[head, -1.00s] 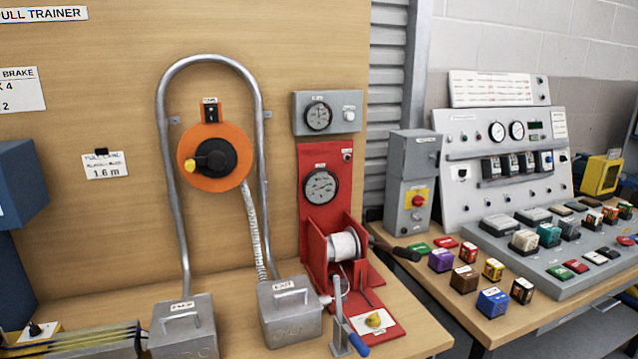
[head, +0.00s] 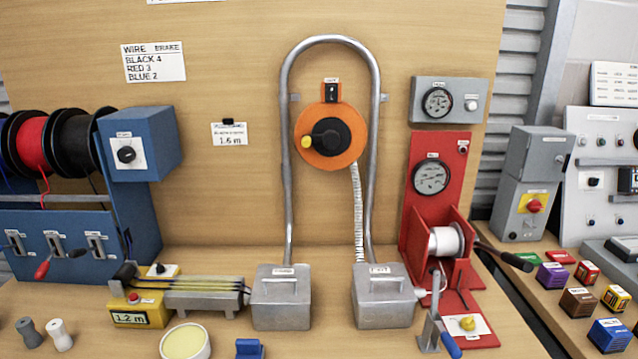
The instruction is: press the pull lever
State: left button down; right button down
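The red pull unit (head: 432,180) stands at the right of the wooden bench, with a round gauge (head: 431,177) and a white spool (head: 446,240). A lever with a black grip (head: 516,261) sticks out to its right. A small lever with a blue handle (head: 451,345) stands on a grey bracket at its front left, beside a yellow knob (head: 467,323) on a white plate. I cannot tell from the labels which one is the pull lever. Neither of my grippers shows in the head view.
Two grey boxes (head: 281,300) (head: 384,299) join a bent metal pipe (head: 286,150). An orange reel (head: 331,137) hangs on the board. At left are a blue wire rack (head: 140,205), a yellow measuring device (head: 140,307) and a pale round dish (head: 185,343). Coloured blocks (head: 609,334) sit on the right bench.

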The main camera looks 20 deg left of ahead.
aim_at(526, 266)
jog(key=u, duration=1.75)
jog(key=l+z, duration=0.1)
jog(key=z, duration=0.35)
jog(key=i+z, duration=0.1)
jog(key=z, duration=0.35)
jog(key=l+z, duration=0.1)
jog(key=z, duration=0.35)
jog(key=i+z, duration=0.1)
jog(key=z, duration=0.4)
jog(key=i+z, duration=0.1)
jog(key=z, duration=0.35)
